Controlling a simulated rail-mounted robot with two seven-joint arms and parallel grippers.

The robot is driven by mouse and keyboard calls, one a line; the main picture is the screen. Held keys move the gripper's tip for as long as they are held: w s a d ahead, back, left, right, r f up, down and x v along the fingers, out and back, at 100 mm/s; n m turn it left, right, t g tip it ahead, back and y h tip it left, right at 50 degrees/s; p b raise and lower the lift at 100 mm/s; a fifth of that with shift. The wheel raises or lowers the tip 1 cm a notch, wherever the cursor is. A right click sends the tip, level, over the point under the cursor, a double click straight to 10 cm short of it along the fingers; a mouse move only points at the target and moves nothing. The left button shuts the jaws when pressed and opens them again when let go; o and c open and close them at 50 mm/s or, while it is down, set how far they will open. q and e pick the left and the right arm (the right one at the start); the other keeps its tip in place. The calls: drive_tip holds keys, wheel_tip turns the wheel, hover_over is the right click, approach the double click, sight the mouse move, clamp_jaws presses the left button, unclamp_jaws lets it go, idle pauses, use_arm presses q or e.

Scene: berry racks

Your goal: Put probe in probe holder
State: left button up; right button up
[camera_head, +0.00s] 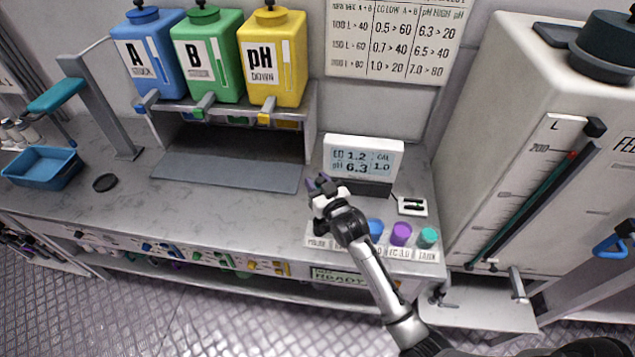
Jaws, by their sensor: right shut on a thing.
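My right gripper (325,193) reaches up from the lower right over the bench, in front of the meter (362,156), whose screen shows 1.2 and 6.3. It is shut on a small dark purplish thing (321,182), apparently the probe, mostly hidden by the fingers. Below the gripper, at the bench's front edge, is a white labelled rack (345,256). Its leftmost label looks like it names the probe, so this end seems to be the probe holder (318,242). My wrist covers part of the rack. The held thing appears above the rack. My left gripper is not in view.
Blue (376,229), purple (400,234) and teal (428,238) caps stand in the rack's right part. A small white box (412,206) lies behind them. A large white tank (540,140) stands right. Blue, green and yellow canisters stand on a shelf (310,108).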

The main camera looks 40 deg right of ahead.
drive_tip(key=shift+f+b, duration=2.35)
drive_tip(key=shift+f, duration=1.2)
drive_tip(key=shift+f, duration=0.3)
drive_tip(key=o, duration=1)
